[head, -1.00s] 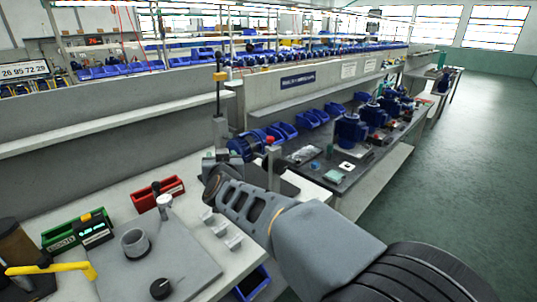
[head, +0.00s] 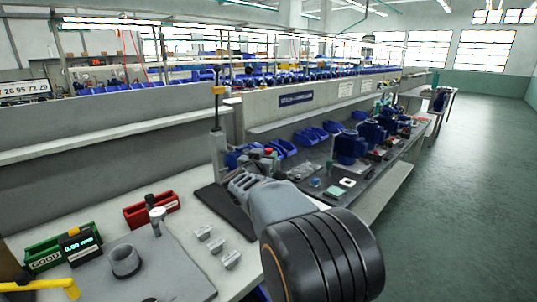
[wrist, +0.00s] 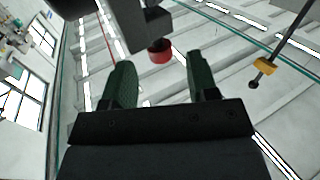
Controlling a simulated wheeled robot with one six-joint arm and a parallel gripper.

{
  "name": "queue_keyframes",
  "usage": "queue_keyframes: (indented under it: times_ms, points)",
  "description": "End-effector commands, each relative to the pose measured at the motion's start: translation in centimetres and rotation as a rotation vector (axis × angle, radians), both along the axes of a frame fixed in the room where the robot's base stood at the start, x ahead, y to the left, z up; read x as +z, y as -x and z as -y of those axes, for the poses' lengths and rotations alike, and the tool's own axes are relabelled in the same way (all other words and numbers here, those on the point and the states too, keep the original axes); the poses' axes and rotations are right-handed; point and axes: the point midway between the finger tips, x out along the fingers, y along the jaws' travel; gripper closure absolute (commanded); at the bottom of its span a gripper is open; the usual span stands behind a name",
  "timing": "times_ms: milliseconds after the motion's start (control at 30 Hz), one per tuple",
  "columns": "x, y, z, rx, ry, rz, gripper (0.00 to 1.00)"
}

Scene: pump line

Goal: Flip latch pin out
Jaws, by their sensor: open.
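In the wrist view my gripper (wrist: 160,78) is open, with its two green fingers apart and nothing held between them. A red-capped part (wrist: 159,50) on a dark grey block (wrist: 133,22) shows just beyond the gap between the fingertips. It may be the latch pin, but I cannot tell for sure. In the head view a small red knob (head: 267,151) shows on the fixture beside the blue pump part, just past my wrist. My gripper's fingers are hidden there behind my own arm.
A tall post with a yellow collar (head: 217,90) rises from a dark base plate (head: 229,214) left of my wrist. Red (head: 151,209) and green (head: 62,247) bins, a grey plate (head: 165,268) and small grey blocks (head: 216,242) occupy the near bench.

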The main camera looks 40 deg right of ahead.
Motion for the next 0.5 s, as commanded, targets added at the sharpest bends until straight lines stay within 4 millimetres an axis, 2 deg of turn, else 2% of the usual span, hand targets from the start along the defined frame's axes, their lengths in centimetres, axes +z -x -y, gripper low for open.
queue_keyframes:
  times_ms: [200,500]
  points:
    - [0.0,-1.6,2.3,-0.002,-0.001,0.001,0.46]
    - [0.0,-2.4,3.3,0.001,0.0,0.0,0.46]
